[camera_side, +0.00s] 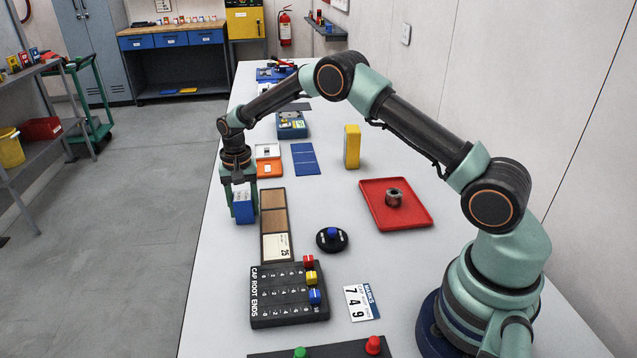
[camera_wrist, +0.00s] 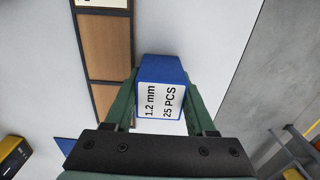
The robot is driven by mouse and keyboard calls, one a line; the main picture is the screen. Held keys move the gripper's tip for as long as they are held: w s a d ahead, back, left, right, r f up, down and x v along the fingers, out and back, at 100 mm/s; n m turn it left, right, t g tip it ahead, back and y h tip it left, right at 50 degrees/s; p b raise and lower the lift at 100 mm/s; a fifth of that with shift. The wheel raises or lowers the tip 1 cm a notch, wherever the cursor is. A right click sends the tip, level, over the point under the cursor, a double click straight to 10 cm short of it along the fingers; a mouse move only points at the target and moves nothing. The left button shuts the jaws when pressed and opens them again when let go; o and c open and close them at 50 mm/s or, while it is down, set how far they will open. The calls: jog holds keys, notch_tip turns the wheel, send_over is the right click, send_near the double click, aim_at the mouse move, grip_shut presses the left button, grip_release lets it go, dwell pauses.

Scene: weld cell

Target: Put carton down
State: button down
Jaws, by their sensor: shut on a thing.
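The carton (camera_side: 243,209) is a small blue box with a white label, near the table's left edge in the side view. In the wrist view the carton (camera_wrist: 162,73) shows its label, "1.2 mm 25 PCS", facing the camera. My gripper (camera_side: 240,193) points down and is shut on the carton, with a green finger on each side; the fingers also show in the wrist view (camera_wrist: 162,102). I cannot tell whether the carton's underside touches the table.
A framed strip with brown panels (camera_side: 273,199) and a "25" card lies just right of the carton. A black numbered board (camera_side: 289,294), a black knob (camera_side: 332,240), a red tray (camera_side: 422,219) and a yellow block (camera_side: 352,147) are on the table (camera_side: 210,275).

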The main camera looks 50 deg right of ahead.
jog(key=shift+f, duration=0.15)
jog(key=shift+c, duration=1.1)
grip_release()
